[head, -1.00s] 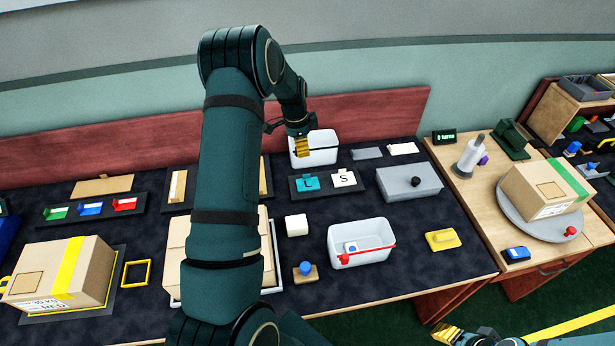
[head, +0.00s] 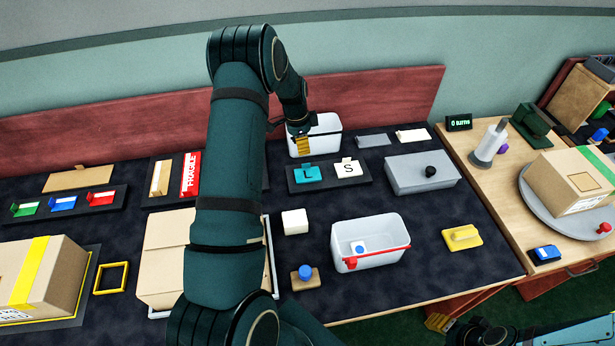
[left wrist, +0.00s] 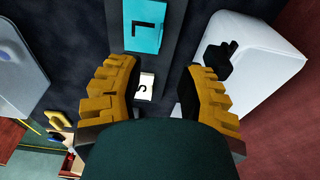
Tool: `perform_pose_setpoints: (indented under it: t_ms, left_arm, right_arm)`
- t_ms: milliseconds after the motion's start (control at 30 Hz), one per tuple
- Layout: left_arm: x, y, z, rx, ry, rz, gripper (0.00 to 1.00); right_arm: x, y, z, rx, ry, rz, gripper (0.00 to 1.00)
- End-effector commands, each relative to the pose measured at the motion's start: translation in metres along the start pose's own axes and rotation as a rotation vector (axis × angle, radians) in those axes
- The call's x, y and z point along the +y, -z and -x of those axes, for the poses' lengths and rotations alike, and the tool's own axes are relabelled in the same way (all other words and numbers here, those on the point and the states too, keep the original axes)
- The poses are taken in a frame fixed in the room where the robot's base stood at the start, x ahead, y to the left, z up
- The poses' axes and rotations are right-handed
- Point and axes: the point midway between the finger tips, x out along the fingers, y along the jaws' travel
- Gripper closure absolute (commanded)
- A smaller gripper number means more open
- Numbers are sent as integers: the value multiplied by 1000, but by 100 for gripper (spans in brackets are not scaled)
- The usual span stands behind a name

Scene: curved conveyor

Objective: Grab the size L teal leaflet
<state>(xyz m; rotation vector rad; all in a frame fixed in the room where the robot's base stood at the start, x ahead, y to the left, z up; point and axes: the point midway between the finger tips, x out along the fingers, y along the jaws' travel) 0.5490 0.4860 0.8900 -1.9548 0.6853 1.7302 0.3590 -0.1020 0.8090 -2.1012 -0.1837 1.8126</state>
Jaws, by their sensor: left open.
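The teal leaflet (head: 307,175) marked L stands in a dark holder (head: 330,184), left of the white leaflet (head: 348,169) marked S. In the left wrist view the teal leaflet (left wrist: 145,27) shows at the top, and the white S leaflet (left wrist: 146,86) shows between the fingers. My left gripper (head: 301,145) is open and empty, above and behind the teal leaflet, in front of a white bin; its yellow fingers (left wrist: 160,72) are apart. My right gripper (head: 440,322) shows only partly at the bottom, low by the table edge; its opening is unclear.
A white bin (head: 326,129) stands close behind my left gripper. A white cube (head: 295,221) and a clear bin (head: 370,262) stand in front. Dark table is bare between them.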

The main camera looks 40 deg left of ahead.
Motion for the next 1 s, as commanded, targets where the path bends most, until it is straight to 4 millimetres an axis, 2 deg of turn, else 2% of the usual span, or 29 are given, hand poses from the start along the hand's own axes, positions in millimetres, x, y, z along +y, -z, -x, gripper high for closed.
perform_pose_setpoints:
  t_ms: [33, 200, 467, 700, 833, 1000]
  left_arm:
    - [0, -1, -12, -2, -3, 0, 63]
    - [0, 0, -37, -1, -2, 1, 63]
    - [0, 0, -54, -2, -1, 0, 63]
    - [0, 0, -90, -2, -2, 0, 63]
    - [0, 0, -100, -1, 0, 0, 63]
    - [0, 0, -102, 0, 1, 0, 63]
  right_arm:
    - [1, -1, -1, -1, 0, 0, 53]
    - [1, -1, -3, -3, 0, 0, 53]
    - [2, -2, -4, -4, 0, 1, 53]
    - [3, -3, -6, -7, 1, 2, 53]
    - [3, -4, -7, -8, 1, 2, 53]
    - [3, -4, -7, -8, 1, 2, 53]
